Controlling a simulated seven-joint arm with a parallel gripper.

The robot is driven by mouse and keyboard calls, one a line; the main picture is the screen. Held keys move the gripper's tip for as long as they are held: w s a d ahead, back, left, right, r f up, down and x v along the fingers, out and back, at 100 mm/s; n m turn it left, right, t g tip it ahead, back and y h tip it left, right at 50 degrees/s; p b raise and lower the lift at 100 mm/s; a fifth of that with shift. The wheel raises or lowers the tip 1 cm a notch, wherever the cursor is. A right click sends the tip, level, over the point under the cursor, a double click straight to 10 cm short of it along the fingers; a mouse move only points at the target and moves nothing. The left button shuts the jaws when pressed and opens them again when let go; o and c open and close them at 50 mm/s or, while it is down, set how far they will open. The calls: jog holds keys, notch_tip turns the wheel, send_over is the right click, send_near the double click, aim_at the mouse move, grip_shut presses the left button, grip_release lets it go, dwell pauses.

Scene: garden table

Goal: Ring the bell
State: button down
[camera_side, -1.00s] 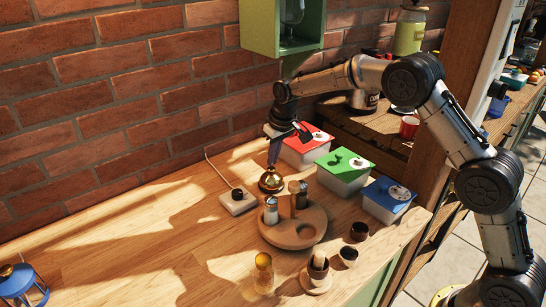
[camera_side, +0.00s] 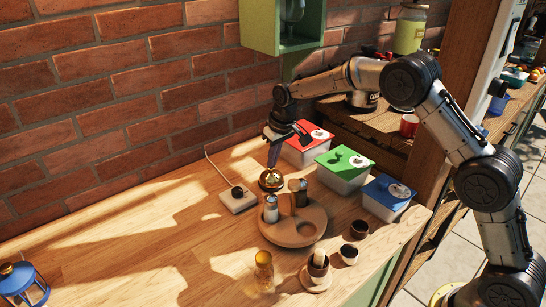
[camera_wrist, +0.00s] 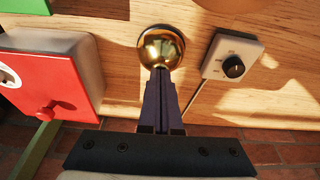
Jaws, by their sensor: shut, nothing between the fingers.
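The bell (camera_side: 271,181) is a small shiny golden dome on a dark base, standing on the wooden counter near the brick wall. In the wrist view the bell (camera_wrist: 161,47) is at top centre, just beyond my fingertips. My gripper (camera_side: 272,165) points down over the bell, its dark fingers together and empty. In the wrist view my gripper (camera_wrist: 161,72) has its tips overlapping the near edge of the dome. I cannot tell whether they touch it or sit just above it. The top of the bell is partly hidden by the fingers in the side view.
A white dial box (camera_side: 238,199) with a cable sits left of the bell. A round wooden tray (camera_side: 292,233) with shakers stands close in front. Red-lidded (camera_side: 304,146), green-lidded (camera_side: 344,169) and blue-lidded (camera_side: 388,197) containers stand to the right. The counter's left is mostly clear.

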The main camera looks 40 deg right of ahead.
jog(key=shift+f, duration=0.3)
jog(key=shift+r, duration=0.95)
jog(key=shift+r, duration=0.1)
dwell(0.4)
jog(key=shift+w+v, duration=0.25)
jog(key=shift+v, duration=0.7)
jog(key=shift+w+v, duration=0.2)
jog(key=shift+v, duration=0.75)
jog(key=shift+w+v, duration=0.25)
jog(key=shift+v, duration=0.65)
jog(key=shift+r, duration=0.2)
